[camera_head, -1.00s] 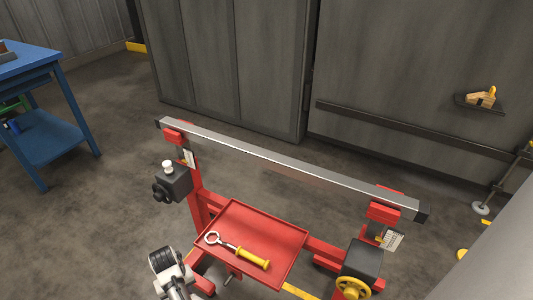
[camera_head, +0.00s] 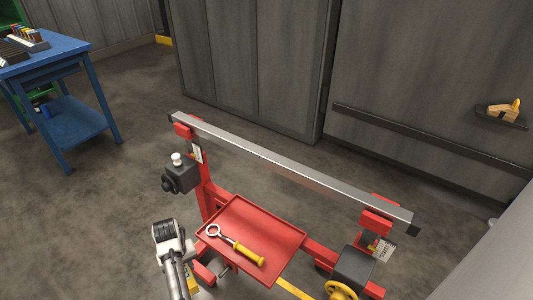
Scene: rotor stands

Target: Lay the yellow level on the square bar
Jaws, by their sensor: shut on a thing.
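The square bar (camera_head: 290,168) is a long grey metal beam with black end caps. It lies across the red stand, from upper left to lower right, and its top is bare. My gripper (camera_head: 188,264) is at the bottom left, left of the red tray and well below the bar's left end. It is mostly hidden by my arm. A small yellow piece, which appears to be the yellow level (camera_head: 190,279), shows beside it, held in the jaws. Most of the level is hidden.
A dark block with a white knob (camera_head: 177,160) stands left of the stand, near my arm. A blue table (camera_head: 75,122) is at the far left. Space above the bar is clear.

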